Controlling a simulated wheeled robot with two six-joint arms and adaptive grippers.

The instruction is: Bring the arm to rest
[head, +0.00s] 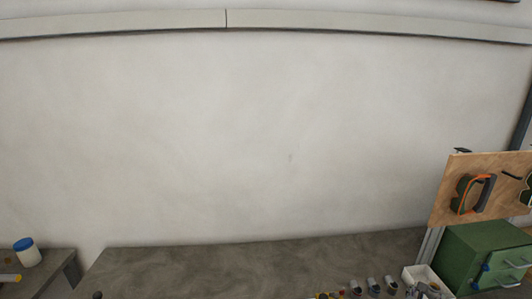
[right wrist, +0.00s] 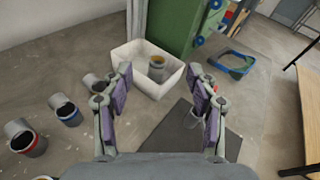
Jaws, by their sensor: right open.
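My right gripper (right wrist: 160,75) shows in the right wrist view with its two purple-padded fingers wide apart. Nothing is between the pads. Its fingertips point toward a white bin (right wrist: 128,53), with a grey cup with a yellow band (right wrist: 157,68) in it; I cannot tell the distance. Neither of my grippers shows in the head view, and my left gripper is in no view.
Several grey cups (right wrist: 67,110) stand left of the bin on the grey bench (head: 250,265). A green drawer cabinet (head: 485,258) and a wooden tool board (head: 455,190) are at the right. A blue frame (right wrist: 232,66) lies beyond the right finger.

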